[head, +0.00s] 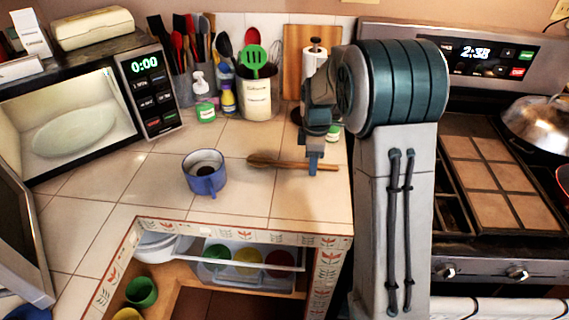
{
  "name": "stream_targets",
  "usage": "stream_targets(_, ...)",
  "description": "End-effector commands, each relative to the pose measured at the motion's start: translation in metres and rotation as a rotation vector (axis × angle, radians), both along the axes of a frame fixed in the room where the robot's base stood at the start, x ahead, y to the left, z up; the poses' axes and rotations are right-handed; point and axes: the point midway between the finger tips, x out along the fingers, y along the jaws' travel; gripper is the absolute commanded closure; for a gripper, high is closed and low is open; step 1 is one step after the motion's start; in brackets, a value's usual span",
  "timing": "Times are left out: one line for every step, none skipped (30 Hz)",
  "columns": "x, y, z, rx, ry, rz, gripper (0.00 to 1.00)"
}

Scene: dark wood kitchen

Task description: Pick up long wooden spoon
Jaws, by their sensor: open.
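The long wooden spoon (285,163) lies flat on the tiled counter, roughly left to right. Its broader brown end is at the left and its thin handle runs right toward my gripper. My gripper (314,170) is open and points down over the handle's right part. The fingers overlap the handle in the picture. I cannot tell whether they touch it or how high they are. My arm rises to the right of the spoon and hides part of the counter behind.
A blue mug (204,172) stands left of the spoon. A utensil crock (257,97), soap bottle (203,102) and paper towel holder (315,58) stand behind. An open microwave (75,120) is at left. The stove (490,170) is at right. The counter's front edge lies below the spoon.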

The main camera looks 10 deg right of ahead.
Motion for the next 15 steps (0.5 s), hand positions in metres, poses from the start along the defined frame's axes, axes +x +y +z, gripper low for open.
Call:
stream_targets(0.0000, 0.0000, -0.0002, 0.000, 0.000, 0.000, 0.55)
stream_targets(0.0000, 0.0000, -0.0002, 0.000, 0.000, 0.000, 0.55)
stream_targets(0.0000, 0.0000, -0.0001, 0.000, 0.000, 0.000, 0.55)
stream_targets(0.0000, 0.0000, 0.0000, 0.000, 0.000, 0.000, 0.55)
stream_targets(0.0000, -0.0001, 0.0000, 0.000, 0.000, 0.000, 0.55)
stream_targets(0.0000, -0.0001, 0.0000, 0.000, 0.000, 0.000, 0.64)
stream_targets(0.0000, 0.0000, 0.0001, 0.000, 0.000, 0.000, 0.72)
stream_targets(0.0000, -0.0001, 0.0001, 0.000, 0.000, 0.000, 0.80)
stream_targets(0.0000, -0.0001, 0.0001, 0.000, 0.000, 0.000, 0.92)
stream_targets(0.0000, -0.0001, 0.0002, 0.000, 0.000, 0.000, 1.00)
stream_targets(0.0000, -0.0001, 0.0002, 0.000, 0.000, 0.000, 1.00)
stream_targets(0.0000, -0.0001, 0.0002, 0.000, 0.000, 0.000, 1.00)
stream_targets(0.0000, -0.0001, 0.0003, 0.000, 0.000, 0.000, 1.00)
stream_targets(0.0000, -0.0001, 0.0003, 0.000, 0.000, 0.000, 1.00)
stream_targets(0.0000, -0.0001, 0.0004, 0.000, 0.000, 0.000, 1.00)
